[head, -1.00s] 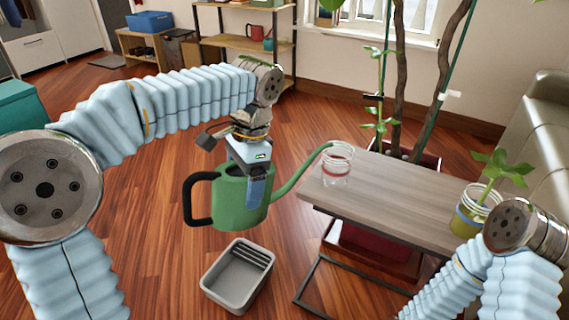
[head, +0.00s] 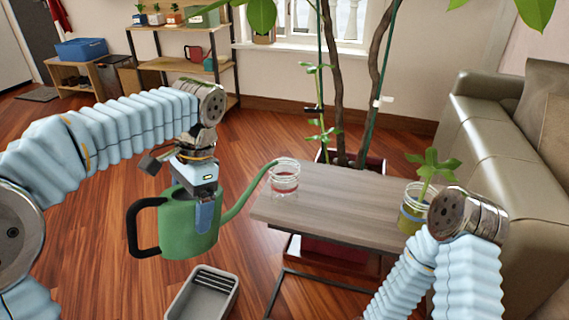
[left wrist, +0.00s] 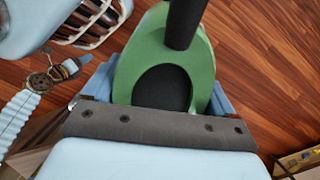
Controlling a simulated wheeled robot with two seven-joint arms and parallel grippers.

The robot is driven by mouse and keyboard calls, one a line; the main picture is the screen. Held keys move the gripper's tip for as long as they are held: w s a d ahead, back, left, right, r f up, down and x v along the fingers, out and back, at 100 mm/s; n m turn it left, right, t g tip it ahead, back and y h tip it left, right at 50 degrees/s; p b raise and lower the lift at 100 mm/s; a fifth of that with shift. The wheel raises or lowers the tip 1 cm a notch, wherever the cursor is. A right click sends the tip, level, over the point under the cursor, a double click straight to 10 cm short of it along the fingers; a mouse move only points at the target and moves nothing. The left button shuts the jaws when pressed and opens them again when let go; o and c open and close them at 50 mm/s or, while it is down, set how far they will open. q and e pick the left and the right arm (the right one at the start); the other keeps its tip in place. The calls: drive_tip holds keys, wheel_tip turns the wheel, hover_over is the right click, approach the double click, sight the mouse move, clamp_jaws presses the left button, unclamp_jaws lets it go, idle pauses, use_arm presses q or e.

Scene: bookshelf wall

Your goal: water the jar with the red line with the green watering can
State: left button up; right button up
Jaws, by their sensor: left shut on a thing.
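My left gripper (head: 203,208) is shut on the green watering can (head: 184,232) and holds it upright in the air, left of the table. The can also fills the middle of the left wrist view (left wrist: 196,62), with its black handle and dark opening. Its spout reaches up and right, with the tip at the left rim of the jar with the red line (head: 285,183). That clear glass jar stands on the table's left end. I cannot tell if the spout touches the rim. My right arm shows at lower right, but its gripper is not visible.
A second jar (head: 413,216) with a leafy cutting and blue band stands at the right of the wooden table (head: 340,204). A grey bin (head: 200,297) is on the floor below the can. A tall potted plant stands behind the table, a sofa (head: 510,150) at right.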

use_arm(q)
drive_tip(key=shift+r, duration=0.1)
drive_tip(key=shift+r, duration=0.35)
drive_tip(key=shift+w+d+r+g+y, duration=0.15)
drive_tip(key=shift+r+g+y, duration=0.55)
drive_tip(key=shift+r, duration=0.65)
idle(6.2)
